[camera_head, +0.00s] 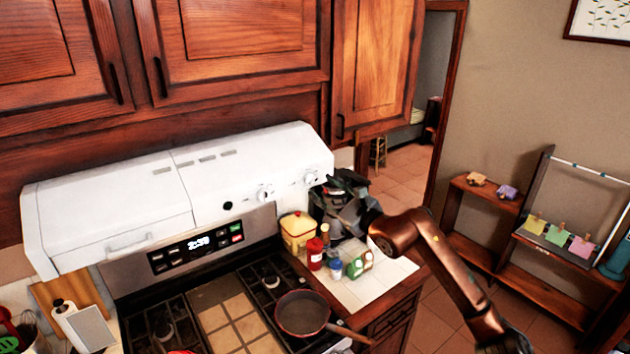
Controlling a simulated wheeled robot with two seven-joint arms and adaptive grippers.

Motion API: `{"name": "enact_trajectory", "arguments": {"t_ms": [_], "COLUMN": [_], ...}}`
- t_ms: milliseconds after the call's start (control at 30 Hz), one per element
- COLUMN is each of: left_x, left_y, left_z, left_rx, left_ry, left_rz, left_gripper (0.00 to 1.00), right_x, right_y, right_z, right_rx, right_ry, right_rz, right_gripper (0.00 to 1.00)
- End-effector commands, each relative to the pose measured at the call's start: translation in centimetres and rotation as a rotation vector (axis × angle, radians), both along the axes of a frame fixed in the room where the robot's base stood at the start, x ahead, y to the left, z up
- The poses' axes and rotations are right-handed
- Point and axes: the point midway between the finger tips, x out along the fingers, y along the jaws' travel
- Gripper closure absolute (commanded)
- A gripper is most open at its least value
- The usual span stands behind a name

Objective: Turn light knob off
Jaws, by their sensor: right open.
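The white range hood (110,205) hangs above the stove. Two white round knobs sit on its front face near the right end: a left knob (265,194) and a right knob (311,177). A small dark round spot (228,206) is left of them. I cannot tell which knob is for the light or how it is set. My right gripper (332,190) is dark and open, close to the right knob, just beyond the hood's right end. I cannot tell whether it touches the knob. My left gripper is out of view.
The stove below has a clock panel (197,245) and a frying pan (302,312). Wooden cabinets (235,45) close off the space above. Open floor (408,172) lies right.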

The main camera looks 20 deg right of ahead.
Motion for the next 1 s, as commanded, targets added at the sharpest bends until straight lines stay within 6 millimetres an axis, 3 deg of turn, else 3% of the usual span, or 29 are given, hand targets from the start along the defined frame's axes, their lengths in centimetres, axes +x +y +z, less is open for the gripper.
{"name": "enact_trajectory", "arguments": {"t_ms": [300,667,1000], "left_x": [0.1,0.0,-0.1], "left_y": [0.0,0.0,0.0], "left_z": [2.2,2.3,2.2], "left_rx": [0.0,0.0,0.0], "left_ry": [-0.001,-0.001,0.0], "left_rz": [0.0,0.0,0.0], "left_gripper": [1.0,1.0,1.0], "right_x": [4.1,4.7,4.7], "right_y": [1.5,1.8,1.7], "right_z": [0.3,0.0,0.0], "right_rx": [0.004,0.002,0.003], "right_ry": [0.0,0.0,0.0], "right_rz": [0.002,0.002,0.002], "right_gripper": [0.59,0.59,0.81]}}
